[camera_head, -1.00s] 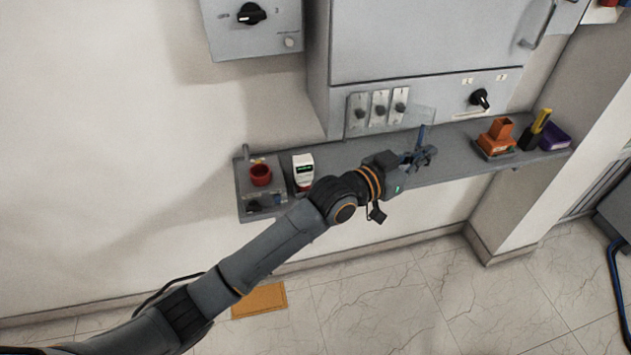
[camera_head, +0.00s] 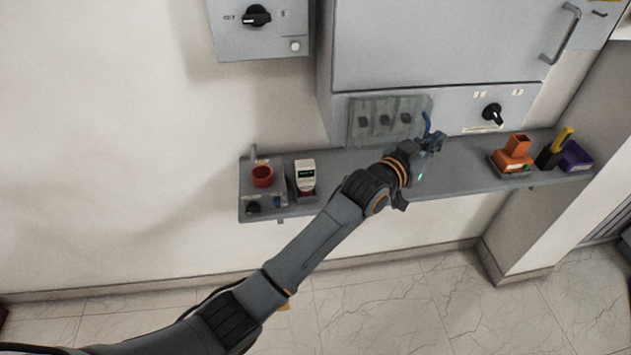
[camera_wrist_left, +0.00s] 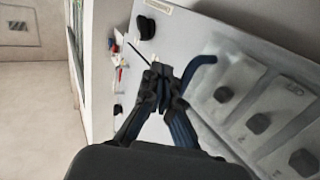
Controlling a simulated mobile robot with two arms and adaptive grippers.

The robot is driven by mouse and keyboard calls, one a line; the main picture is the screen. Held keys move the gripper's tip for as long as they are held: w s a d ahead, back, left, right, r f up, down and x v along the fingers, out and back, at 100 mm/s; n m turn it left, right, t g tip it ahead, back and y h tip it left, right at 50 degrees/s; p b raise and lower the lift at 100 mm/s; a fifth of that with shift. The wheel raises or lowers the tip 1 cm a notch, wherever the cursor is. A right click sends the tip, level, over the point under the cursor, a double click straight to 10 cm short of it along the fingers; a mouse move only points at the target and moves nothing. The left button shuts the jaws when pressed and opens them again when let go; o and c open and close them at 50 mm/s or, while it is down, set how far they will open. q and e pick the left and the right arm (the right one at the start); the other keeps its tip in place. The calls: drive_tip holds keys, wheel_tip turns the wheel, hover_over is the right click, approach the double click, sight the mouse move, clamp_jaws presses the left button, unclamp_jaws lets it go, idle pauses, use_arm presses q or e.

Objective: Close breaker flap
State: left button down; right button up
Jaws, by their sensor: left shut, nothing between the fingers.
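The breaker flap (camera_head: 376,106) is a translucent panel that lies over the row of breakers on the lower front of the grey cabinet. In the left wrist view the flap (camera_wrist_left: 240,130) shows as a hazy sheet over several dark breaker toggles on the right. My left gripper (camera_head: 432,138) is shut and empty, just at the lower right of the flap. Its fingertips (camera_wrist_left: 163,78) show in the left wrist view beside the flap's edge; I cannot tell if they touch it. My right gripper is not in view.
A grey shelf (camera_head: 470,172) runs below the cabinet. A black rotary knob (camera_head: 493,114) is right of the flap.

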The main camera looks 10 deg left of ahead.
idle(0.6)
